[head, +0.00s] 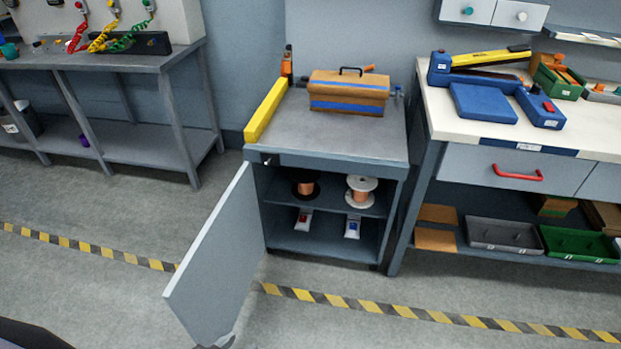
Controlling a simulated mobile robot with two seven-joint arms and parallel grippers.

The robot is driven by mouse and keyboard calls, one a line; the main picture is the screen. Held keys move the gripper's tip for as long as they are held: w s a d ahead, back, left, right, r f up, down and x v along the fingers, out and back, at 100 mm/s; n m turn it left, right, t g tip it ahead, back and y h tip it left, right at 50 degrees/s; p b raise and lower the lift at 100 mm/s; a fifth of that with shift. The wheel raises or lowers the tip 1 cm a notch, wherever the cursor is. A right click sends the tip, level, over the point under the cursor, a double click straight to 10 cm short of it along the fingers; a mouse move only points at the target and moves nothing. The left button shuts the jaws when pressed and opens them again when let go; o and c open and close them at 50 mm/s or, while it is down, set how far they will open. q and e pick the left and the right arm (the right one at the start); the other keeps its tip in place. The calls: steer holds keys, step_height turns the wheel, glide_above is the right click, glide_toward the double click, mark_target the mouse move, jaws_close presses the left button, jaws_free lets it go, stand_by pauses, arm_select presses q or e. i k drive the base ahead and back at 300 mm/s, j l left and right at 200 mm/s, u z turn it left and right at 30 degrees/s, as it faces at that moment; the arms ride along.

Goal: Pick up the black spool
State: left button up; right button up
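The black spool (305,184) stands upright on the upper shelf inside the open cabinet, on the left side. It has dark flanges and copper-coloured winding. A white spool (361,191) with similar copper winding stands to its right on the same shelf, apart from it. The cabinet door (217,257) is swung wide open to the left. Neither of my grippers can be made out in the head view. A small grey part shows at the bottom edge of the picture by the door's lower corner, too cut off to identify.
Two small labelled items stand on the cabinet's lower shelf (316,243). A brown toolbox (348,92) and a yellow bar (266,109) are on top. A workbench (582,125) stands close on the right, another table (105,60) at the left. The floor in front is clear.

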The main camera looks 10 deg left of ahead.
mark_target(305, 189)
steer(key=i+l+u, duration=0.2)
steer(key=i+l, duration=0.45)
steer(key=i, duration=0.15)
steer(key=i+l, duration=0.15)
steer(key=i, duration=0.35)
steer(key=i+l, duration=0.2)
steer(key=i, duration=0.3)
